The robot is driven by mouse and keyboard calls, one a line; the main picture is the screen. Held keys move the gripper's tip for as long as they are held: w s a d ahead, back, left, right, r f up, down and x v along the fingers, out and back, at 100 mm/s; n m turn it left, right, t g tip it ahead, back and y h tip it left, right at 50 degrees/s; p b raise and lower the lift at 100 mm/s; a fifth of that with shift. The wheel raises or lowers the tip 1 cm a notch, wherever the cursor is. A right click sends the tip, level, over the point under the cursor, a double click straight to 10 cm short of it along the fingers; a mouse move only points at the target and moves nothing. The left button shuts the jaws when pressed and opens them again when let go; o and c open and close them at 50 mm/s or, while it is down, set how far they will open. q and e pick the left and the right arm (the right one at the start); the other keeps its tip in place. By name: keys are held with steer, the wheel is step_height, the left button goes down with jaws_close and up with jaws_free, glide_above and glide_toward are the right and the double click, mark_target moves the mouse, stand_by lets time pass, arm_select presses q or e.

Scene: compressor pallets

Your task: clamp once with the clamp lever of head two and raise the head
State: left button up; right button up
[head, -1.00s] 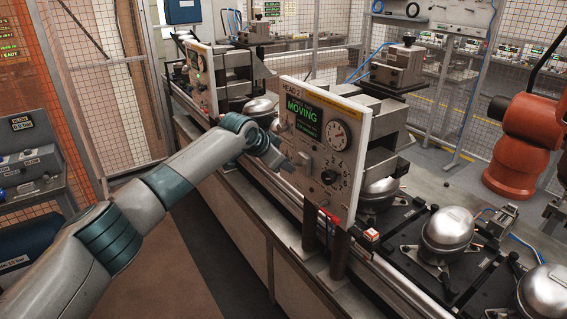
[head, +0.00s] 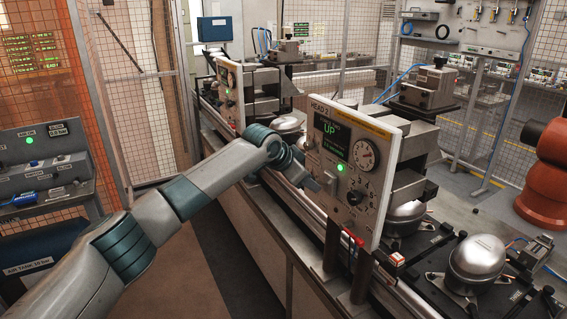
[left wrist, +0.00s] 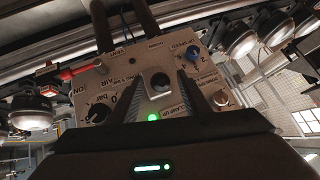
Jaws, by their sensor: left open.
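The head two panel (head: 375,205) is a pale upright plate with a dial gauge, knobs and a display (head: 336,136) reading "UP" in green. A green lamp (head: 340,168) is lit below the display. My left gripper (head: 312,183) is at the panel's lower left, beside a small grey lever-like part (head: 329,182). In the left wrist view the panel (left wrist: 113,76) appears upside down. My open left gripper (left wrist: 165,97) has a finger on each side of a grey part with a dark round centre (left wrist: 160,82). I cannot tell whether the fingers touch it. My right gripper is not in view.
Another head panel (head: 227,95) stands farther back along the line. Silver domed compressors (head: 478,258) sit on dark pallets at the right. An orange robot arm (head: 545,190) stands at the far right. An air station (head: 45,150) is at the left, with open floor before it.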

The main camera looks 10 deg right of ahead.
arm_select(q)
steer(key=b+v, duration=0.5)
steer(key=v, duration=1)
steer(key=shift+a+b, duration=0.2)
steer(key=shift+b, duration=0.15)
steer(key=shift+s, duration=0.1)
